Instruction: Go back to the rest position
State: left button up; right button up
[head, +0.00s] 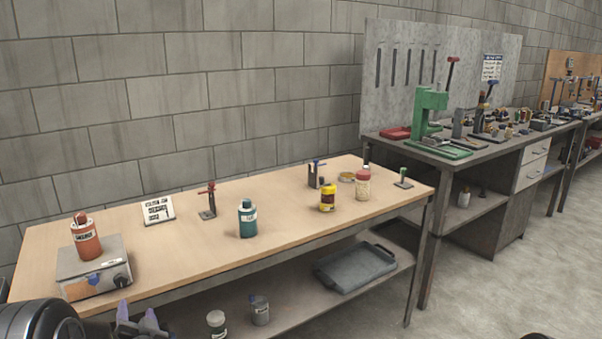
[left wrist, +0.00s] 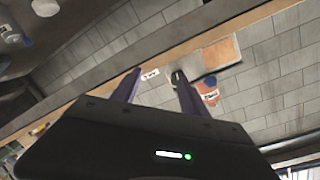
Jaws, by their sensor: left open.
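My left gripper (head: 143,322) shows at the bottom left of the head view, in front of and below the front edge of the wooden table (head: 200,262). Its two purple fingers stand apart with nothing between them. In the left wrist view the same fingers (left wrist: 157,82) are spread, and the picture is tilted, with the table edge and block wall beyond. My right gripper is not clearly visible; only a small dark shape shows at the lower right edge of the head view.
On the table are an orange bottle (head: 86,240) on a grey hotplate (head: 93,276), a teal bottle (head: 248,220), a yellow bottle (head: 327,198) and a sign (head: 158,210). A tray (head: 355,267) lies on the lower shelf. A workbench with a green press (head: 427,112) stands right. Floor at right is clear.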

pick_arm(q)
jog(key=s+d+f+n+g+h+p, duration=0.1)
jog(key=s+d+f+g+h, duration=0.2)
jog(key=d+f, duration=0.6)
jog(key=s+d+f+n+g+h+p, duration=0.1)
jog(key=s+d+f+g+h+p, duration=0.15)
jog(key=d+f+h, duration=0.45)
jog(key=s+d+f+g+h+p, duration=0.1)
jog(key=s+d+f+g+p, duration=0.2)
jog(key=s+d, duration=0.6)
jog(key=s+d+f+n+g+h+p, duration=0.1)
jog(key=s+d+f+g+h+p, duration=0.1)
jog(key=s+d, duration=0.8)
jog(key=s+f+g+p, duration=0.1)
jog(key=s+f+g, duration=0.1)
jog(key=s, duration=0.4)
jog(key=shift+d+f+g, duration=0.25)
jog(key=shift+f+g, duration=0.1)
jog(key=shift+s, duration=0.1)
